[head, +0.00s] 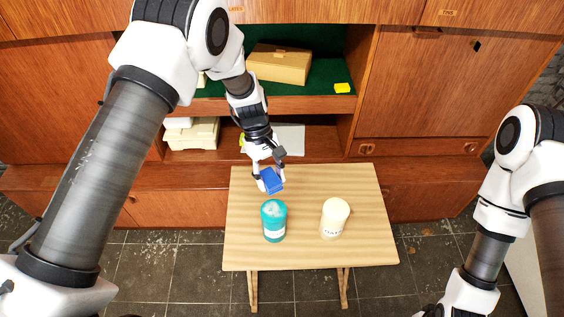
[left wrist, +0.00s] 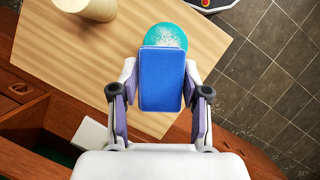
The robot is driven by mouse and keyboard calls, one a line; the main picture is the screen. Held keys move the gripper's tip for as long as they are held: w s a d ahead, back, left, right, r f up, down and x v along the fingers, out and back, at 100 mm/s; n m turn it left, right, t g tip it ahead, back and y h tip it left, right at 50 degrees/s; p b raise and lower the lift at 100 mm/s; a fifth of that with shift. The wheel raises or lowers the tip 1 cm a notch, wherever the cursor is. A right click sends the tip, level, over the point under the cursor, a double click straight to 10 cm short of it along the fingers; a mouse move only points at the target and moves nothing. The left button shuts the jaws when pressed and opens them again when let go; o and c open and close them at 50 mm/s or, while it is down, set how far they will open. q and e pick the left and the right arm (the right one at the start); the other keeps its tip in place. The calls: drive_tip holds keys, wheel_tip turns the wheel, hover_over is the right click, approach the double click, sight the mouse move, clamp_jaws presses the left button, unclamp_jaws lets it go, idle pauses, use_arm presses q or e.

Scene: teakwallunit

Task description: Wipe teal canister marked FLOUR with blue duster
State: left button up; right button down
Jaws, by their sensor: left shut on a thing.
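The teal canister (head: 273,222) stands upright on the small wooden table, with a white label on its front and pale dusty patches on its lid. In the left wrist view the lid of the teal canister (left wrist: 165,36) shows just beyond the duster. My left gripper (head: 269,179) is shut on the blue duster (head: 271,181), which is held behind the canister in the head view. In the left wrist view the blue duster (left wrist: 161,80) sits between both fingers and overlaps the canister's near edge; whether they touch I cannot tell. My right gripper is not clearly in view; only my right arm shows.
A cream canister (head: 334,218) with a label stands on the wooden table (head: 368,247), right of the teal one. Behind is a teak wall unit with a cardboard box (head: 279,64), a yellow block (head: 342,88) and pale boxes (head: 193,134). The table's front and right are clear.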

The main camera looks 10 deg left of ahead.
use_arm(q)
drive_tip(key=b, duration=0.5)
hover_over(275, 204)
drive_tip(key=w+a, duration=0.1)
wheel_tip(275, 204, down, 6)
drive_tip(key=shift+w+r, duration=0.1)
drive_tip(key=shift+f, duration=0.3)
drive_tip(key=shift+f+b, duration=0.6)
drive_tip(key=shift+f, duration=0.35)
